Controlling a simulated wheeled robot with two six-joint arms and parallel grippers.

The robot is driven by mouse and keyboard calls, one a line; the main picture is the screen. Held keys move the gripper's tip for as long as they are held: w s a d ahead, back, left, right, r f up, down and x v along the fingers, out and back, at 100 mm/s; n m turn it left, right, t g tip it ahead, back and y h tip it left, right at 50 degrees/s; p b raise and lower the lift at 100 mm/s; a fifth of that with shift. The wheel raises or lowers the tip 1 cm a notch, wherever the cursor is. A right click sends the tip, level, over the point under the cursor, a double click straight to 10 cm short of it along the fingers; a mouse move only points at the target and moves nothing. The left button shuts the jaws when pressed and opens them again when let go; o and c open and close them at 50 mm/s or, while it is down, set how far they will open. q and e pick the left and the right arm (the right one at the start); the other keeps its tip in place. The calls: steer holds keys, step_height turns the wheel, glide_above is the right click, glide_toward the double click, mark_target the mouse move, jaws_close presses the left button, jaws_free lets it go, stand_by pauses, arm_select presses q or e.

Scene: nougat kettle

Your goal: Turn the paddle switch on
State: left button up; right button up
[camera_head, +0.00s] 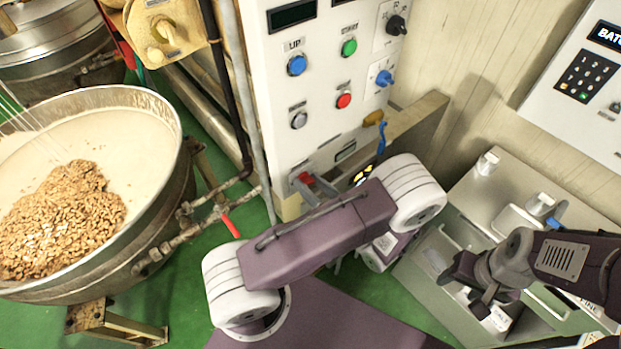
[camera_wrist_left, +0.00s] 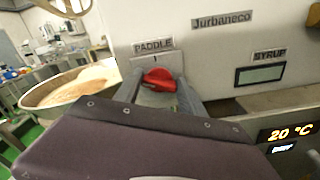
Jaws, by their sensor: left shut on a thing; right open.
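The paddle switch is a red knob (camera_wrist_left: 160,79) under a "PADDLE" label on the white control panel. A small mark shows just above it in the left wrist view. In the head view the red knob (camera_head: 306,178) is small, low on the panel's left side. My left gripper (camera_wrist_left: 160,90) is shut on the knob, with one grey finger on each side. Its fingers also show in the head view (camera_head: 308,185), partly hidden behind my left arm. Which way the knob points is hard to tell. My right gripper (camera_head: 482,287) is open and empty at the lower right.
Above the knob, the panel (camera_head: 335,110) has blue, green, red and grey buttons. A kettle (camera_head: 160,115) with nuts in a pale mass stands at left. A metal cabinet (camera_head: 460,210) stands near my right gripper. A temperature display (camera_wrist_left: 290,133) is right of the knob.

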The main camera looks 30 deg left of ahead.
arm_select(q)
steer(key=m+p, duration=0.1)
steer(key=m, duration=0.1)
steer(key=shift+r+m+p, duration=0.2)
steer(key=shift+m+p, duration=0.15)
steer(key=shift+m, duration=0.05)
steer(key=m+p, duration=0.1)
steer(key=m, duration=0.2)
steer(key=shift+w+f+m+p, duration=0.1)
steer(key=shift+f+m+p, duration=0.05)
steer(key=shift+m+p, duration=0.2)
steer(key=m+p, duration=0.1)
steer(key=m, duration=0.2)
steer(key=shift+f, duration=0.1)
steer(key=shift+f+m+p, duration=0.15)
steer(key=shift+m+p, duration=0.15)
steer(key=shift+m, duration=1.75)
steer(key=o, duration=1.4)
steer(key=shift+d, duration=0.1)
steer(key=shift+c, duration=0.2)
